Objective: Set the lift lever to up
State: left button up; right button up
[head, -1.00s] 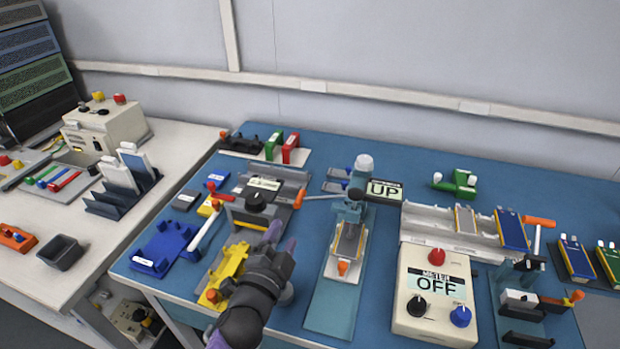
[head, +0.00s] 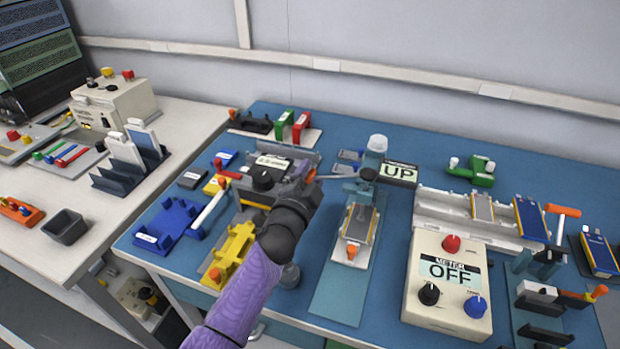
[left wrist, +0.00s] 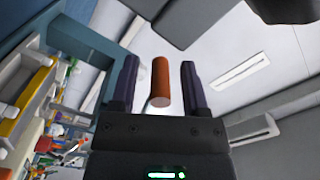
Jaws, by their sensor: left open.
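The lift lever is a thin grey rod (head: 338,177) running left from the teal lift stand, which carries a small cell on its plate (head: 358,222). Its orange handle (left wrist: 161,82) stands between the two fingers in the left wrist view, with a gap on each side. In the head view the handle is mostly hidden by my left gripper (head: 304,178). That gripper (left wrist: 160,85) is open around the handle. A sign (head: 398,173) beside the stand reads UP. My right gripper is out of view.
A cream meter box (head: 447,285) with a sign reading OFF stands to the right. A grey device with a black knob (head: 262,179) is just left of my gripper. A yellow fixture (head: 232,252) lies near my forearm. A clear jar (head: 376,145) stands behind the lever.

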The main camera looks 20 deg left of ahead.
pick_arm(q)
grip_shut()
dwell(1.3)
